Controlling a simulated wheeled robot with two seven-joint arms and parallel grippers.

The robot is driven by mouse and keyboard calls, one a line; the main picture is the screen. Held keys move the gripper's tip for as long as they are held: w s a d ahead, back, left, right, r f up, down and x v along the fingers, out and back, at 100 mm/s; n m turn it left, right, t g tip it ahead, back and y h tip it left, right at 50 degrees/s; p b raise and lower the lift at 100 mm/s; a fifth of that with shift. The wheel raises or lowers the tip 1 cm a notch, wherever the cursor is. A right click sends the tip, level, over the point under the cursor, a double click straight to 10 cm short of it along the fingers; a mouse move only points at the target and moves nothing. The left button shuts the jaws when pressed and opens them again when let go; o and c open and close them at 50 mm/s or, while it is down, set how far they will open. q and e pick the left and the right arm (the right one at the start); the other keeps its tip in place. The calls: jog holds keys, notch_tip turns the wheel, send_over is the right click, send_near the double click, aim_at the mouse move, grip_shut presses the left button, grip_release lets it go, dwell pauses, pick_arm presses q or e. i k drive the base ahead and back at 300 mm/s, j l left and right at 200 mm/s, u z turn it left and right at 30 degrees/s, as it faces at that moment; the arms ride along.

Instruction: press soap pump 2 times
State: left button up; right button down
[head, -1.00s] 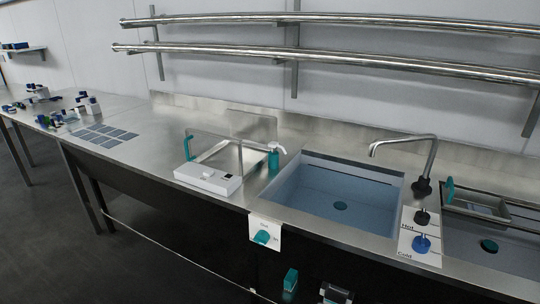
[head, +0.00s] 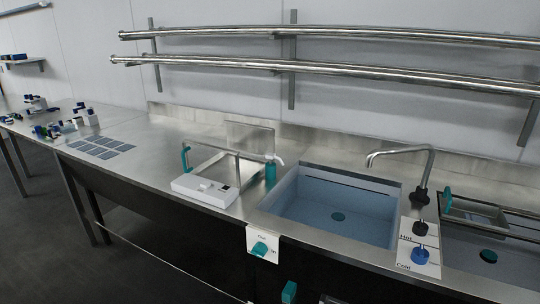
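The soap pump (head: 271,170) has a teal body and a white spout head. It stands upright on the steel counter, just left of the blue sink basin and behind the white press unit. Neither of my grippers shows in the head view.
The white unit (head: 204,192) with a metal frame stands in front of the pump. The sink (head: 330,208), a bent faucet (head: 408,158) and the Hot and Cold knobs (head: 420,242) lie to the right. Steel rails (head: 330,73) run along the wall. Small items (head: 70,122) crowd the far left.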

aim_at(271, 156)
jog(key=i+j+z, duration=0.15)
jog(key=i+j, duration=0.4)
jog(key=i+j+z, duration=0.15)
jog(key=i+j, duration=0.45)
jog(key=i+j+z, duration=0.15)
jog(key=i+j, duration=0.4)
jog(key=j, duration=0.15)
